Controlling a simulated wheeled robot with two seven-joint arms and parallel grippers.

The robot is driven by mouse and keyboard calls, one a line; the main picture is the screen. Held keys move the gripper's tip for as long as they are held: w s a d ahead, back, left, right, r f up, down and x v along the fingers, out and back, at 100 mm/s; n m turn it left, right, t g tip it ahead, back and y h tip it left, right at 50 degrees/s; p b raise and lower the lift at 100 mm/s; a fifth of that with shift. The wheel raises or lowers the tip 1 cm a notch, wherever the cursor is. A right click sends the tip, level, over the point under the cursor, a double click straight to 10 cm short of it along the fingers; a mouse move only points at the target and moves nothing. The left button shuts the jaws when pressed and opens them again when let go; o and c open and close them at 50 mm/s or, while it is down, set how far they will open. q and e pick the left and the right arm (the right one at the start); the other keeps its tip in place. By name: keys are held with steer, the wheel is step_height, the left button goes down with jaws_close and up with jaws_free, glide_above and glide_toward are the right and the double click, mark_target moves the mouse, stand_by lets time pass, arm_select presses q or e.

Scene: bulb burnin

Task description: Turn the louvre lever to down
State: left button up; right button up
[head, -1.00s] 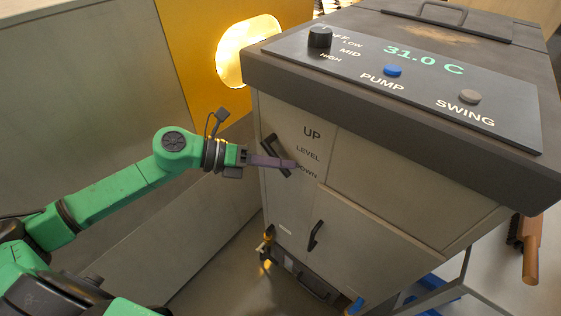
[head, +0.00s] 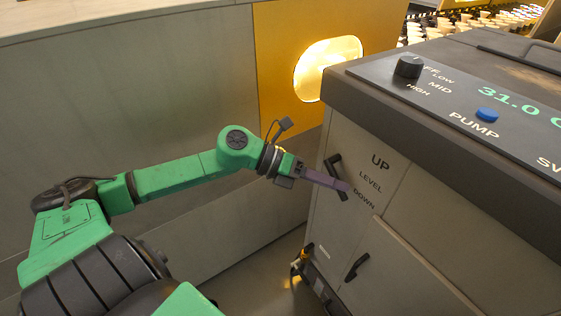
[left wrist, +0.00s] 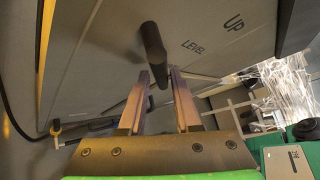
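The louvre lever (head: 333,165) is a dark bar on the grey cabinet's side panel, slanting from upper left to lower right beside the printed words UP, LEVEL and DOWN. My left gripper (head: 345,186) is at its lower part, reaching in from the left with purple fingers. In the left wrist view the lever (left wrist: 152,42) runs down between the two fingertips of my left gripper (left wrist: 160,75). The fingers stand apart on either side of it; I cannot tell whether they touch it. My right gripper is not in view.
The cabinet (head: 440,235) has an overhanging top with a black knob (head: 408,66) and a blue PUMP button (head: 487,115). A dark handle (head: 357,266) sits below the lever. A yellow panel with a lit opening (head: 325,68) stands behind. A grey wall (head: 130,90) lies left.

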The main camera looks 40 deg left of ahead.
arm_select(q)
steer(key=p+v, duration=0.1)
steer(key=v, duration=1.2)
